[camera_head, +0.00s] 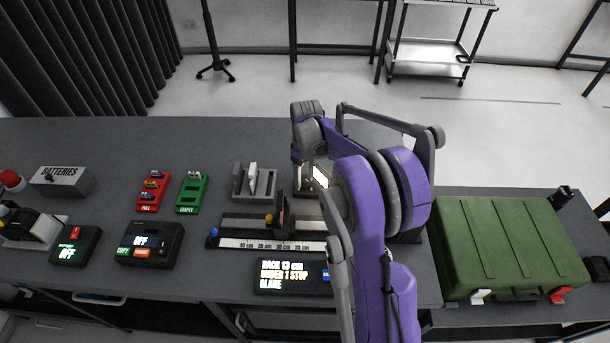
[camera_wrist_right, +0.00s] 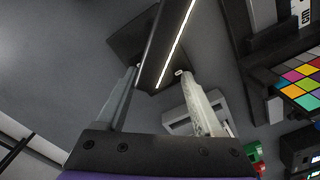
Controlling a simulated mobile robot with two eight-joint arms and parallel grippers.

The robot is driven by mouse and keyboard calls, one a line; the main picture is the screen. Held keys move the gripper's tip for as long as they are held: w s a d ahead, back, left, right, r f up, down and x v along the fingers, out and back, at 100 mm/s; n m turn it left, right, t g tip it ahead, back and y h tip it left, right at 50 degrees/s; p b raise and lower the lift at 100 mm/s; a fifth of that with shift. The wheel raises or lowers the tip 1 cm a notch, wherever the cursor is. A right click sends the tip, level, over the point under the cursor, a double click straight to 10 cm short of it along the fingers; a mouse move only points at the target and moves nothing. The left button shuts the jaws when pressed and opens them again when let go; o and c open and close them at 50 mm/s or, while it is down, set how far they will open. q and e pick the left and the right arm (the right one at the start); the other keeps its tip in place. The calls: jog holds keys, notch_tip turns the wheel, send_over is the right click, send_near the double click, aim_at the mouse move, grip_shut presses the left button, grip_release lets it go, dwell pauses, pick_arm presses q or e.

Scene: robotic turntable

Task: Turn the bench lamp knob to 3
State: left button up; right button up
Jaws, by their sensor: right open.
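The bench lamp shows in the right wrist view as a long dark bar (camera_wrist_right: 168,45) with a bright strip along it. A dark plate lies behind the bar. In the head view a short lit strip (camera_head: 320,177), which looks like the lamp, shows beside my purple right arm. My right gripper (camera_wrist_right: 156,71) is open, its two fingers apart on either side of the lamp bar in the wrist view. I cannot tell whether they touch it. In the head view the arm covers much of this area. I cannot make out the knob or its marks. My left gripper is not in view.
A scaled rail (camera_head: 265,244) and a display reading "BACK 13 cm UNDER 1 STOP GLARE" (camera_head: 285,276) stand in front. A grey slotted tray (camera_head: 265,190), red (camera_head: 152,192) and green (camera_head: 191,193) trays lie left. A green case (camera_head: 510,240) stands right. The back left bench is clear.

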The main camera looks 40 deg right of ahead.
aim_at(306, 178)
notch_tip(306, 178, up, 10)
jog(key=shift+r, duration=0.25)
jog(key=shift+d, duration=0.1)
dwell(0.5)
